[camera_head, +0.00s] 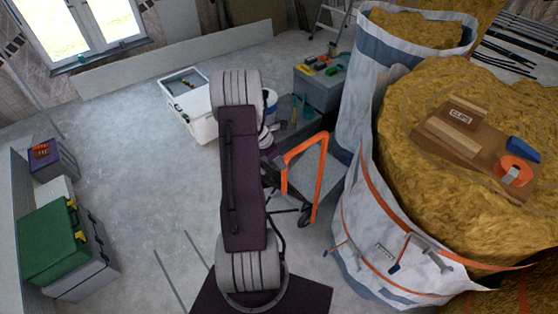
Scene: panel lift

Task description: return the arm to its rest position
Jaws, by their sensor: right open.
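My right arm (242,180) rises through the middle of the head view, with a dark purple link between two pale ribbed joints. Its pale wrist (265,134) shows just right of the upper joint. My right gripper (271,172) is dark and partly hidden behind the arm link; it is open, and I see nothing held in it. It appears close to an orange-framed trolley (321,165) in the picture; I cannot tell the gap between them. My left arm and gripper are not in view.
Large white bags (385,262) of yellow material fill the right side, with a wooden board (470,137) on top. A white bin (205,128) and grey toolbox (318,92) stand behind. A green-topped case (50,243) is at left. The left-middle floor is clear.

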